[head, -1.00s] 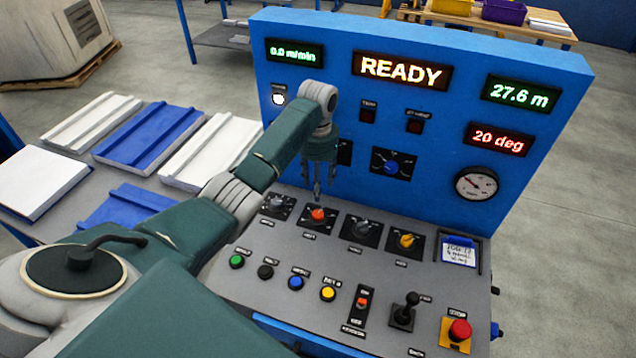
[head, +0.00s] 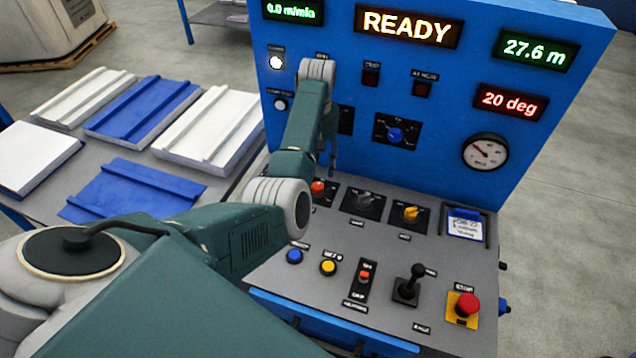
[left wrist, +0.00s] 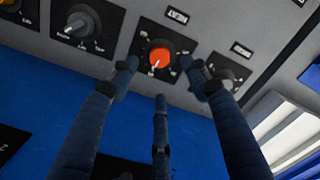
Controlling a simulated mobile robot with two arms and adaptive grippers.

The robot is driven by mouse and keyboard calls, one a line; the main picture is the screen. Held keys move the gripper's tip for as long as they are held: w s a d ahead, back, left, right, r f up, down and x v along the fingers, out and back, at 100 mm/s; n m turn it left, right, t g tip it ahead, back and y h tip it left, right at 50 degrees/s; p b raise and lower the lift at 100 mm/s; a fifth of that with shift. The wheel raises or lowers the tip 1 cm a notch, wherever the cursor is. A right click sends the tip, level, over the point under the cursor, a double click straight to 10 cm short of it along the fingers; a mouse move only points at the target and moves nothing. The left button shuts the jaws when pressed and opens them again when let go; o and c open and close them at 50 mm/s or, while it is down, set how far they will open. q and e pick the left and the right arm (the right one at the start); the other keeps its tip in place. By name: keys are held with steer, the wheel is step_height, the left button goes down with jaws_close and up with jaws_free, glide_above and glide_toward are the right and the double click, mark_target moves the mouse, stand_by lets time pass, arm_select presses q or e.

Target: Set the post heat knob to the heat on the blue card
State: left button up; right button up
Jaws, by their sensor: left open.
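My left gripper (head: 331,160) is at the back of the sloped desk, mostly hidden by my forearm in the head view. In the left wrist view its fingers (left wrist: 160,72) are spread and empty, with the orange knob (left wrist: 160,55) between and beyond the tips; contact cannot be told. The orange knob (head: 318,187) is partly covered in the head view. A grey knob (head: 365,200), a yellow knob (head: 411,213) and a blue knob (head: 395,135) on the upright panel also show. The card (head: 465,223), white with a blue edge, has writing too small to read. Knob labels are unclear.
A black lever (head: 411,283), a red stop button (head: 467,304) and blue (head: 294,256) and yellow (head: 328,267) buttons stand on the desk front. The upright blue panel (head: 440,160) closes off the back. White and blue panels lie on a table at left.

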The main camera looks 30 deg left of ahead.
mark_target(318, 185)
arm_select(q)
step_height(318, 185, down, 8)
steer(key=shift+r, duration=0.2)
steer(key=c, duration=1.1)
